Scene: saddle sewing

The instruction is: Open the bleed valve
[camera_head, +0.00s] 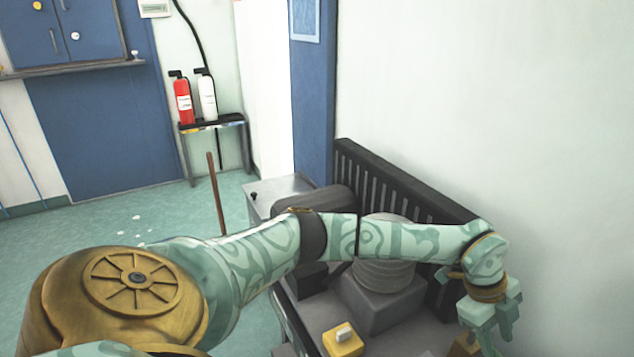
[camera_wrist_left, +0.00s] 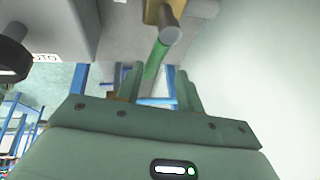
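My left gripper (camera_head: 490,325) is at the lower right of the head view, at the end of my arm, low over the machine's right end. In the left wrist view its two fingers (camera_wrist_left: 160,90) stand apart. A short green handle with a grey round end (camera_wrist_left: 157,56) shows ahead of them, roughly in line with the gap, with no visible contact. It adjoins a brass-coloured fitting (camera_wrist_left: 151,12). This may be the bleed valve; no label for it is readable. A brass-coloured part (camera_head: 464,346) also shows beside the gripper in the head view. My right gripper is not in view.
The grey machine (camera_head: 385,303) has a ribbed cylinder (camera_head: 384,275) and a yellow block with a pale lever (camera_head: 343,340). A black slatted panel (camera_head: 400,188) stands behind against the wall. In the wrist view, a black knob (camera_wrist_left: 10,58) is at left. Green floor (camera_head: 110,215) is open at left.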

